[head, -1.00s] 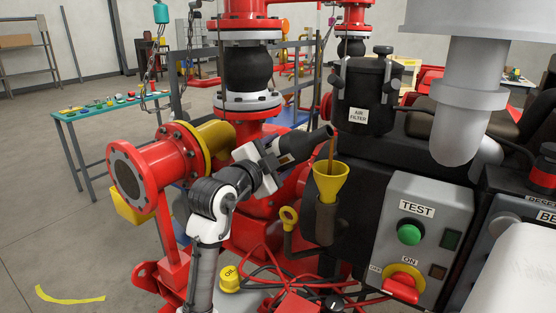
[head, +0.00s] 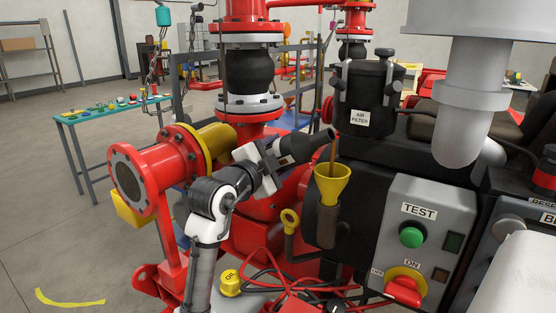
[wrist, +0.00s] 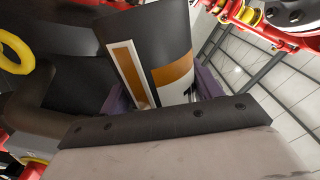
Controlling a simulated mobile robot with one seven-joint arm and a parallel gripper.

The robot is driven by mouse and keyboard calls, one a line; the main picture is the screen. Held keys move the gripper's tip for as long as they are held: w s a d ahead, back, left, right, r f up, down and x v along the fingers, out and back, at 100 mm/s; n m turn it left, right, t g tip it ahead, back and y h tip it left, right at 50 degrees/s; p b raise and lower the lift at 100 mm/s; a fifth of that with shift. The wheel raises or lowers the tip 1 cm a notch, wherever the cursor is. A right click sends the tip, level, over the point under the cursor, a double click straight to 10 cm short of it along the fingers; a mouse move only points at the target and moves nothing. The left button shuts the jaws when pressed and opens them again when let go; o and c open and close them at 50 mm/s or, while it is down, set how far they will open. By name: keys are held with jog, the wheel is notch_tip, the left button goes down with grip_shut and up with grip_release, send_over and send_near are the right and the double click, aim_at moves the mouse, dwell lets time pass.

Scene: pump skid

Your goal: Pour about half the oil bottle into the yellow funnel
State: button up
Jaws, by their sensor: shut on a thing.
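My gripper (head: 262,168) is shut on a dark oil bottle (head: 300,148), held tilted with its mouth to the right. A brown stream of oil (head: 333,152) runs from the mouth down into the yellow funnel (head: 332,184). The funnel stands upright in a dark filler neck (head: 327,225). The mouth is a little above the funnel rim, not touching it. In the wrist view the bottle (wrist: 150,45) sits between the jaws, with an orange strip and patch on its side. The funnel is not clearly seen there.
A yellow OIL cap (head: 230,283) lies below, near red hoses. A yellow ring handle (head: 290,220) stands left of the filler neck. The air filter (head: 365,95) is just behind the bottle mouth. A control box (head: 425,240) with TEST button is at right.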

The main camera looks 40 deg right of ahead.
jog(key=shift+w+a+r+m+b, duration=0.1)
jog(key=shift+w+r+m+b, duration=0.15)
jog(key=shift+r+m+b, duration=0.45)
jog(key=shift+w+a+r+m+b, duration=0.1)
jog(key=shift+w+r+m+b, duration=0.15)
jog(key=shift+r+m+b, duration=0.45)
dwell(6.6)
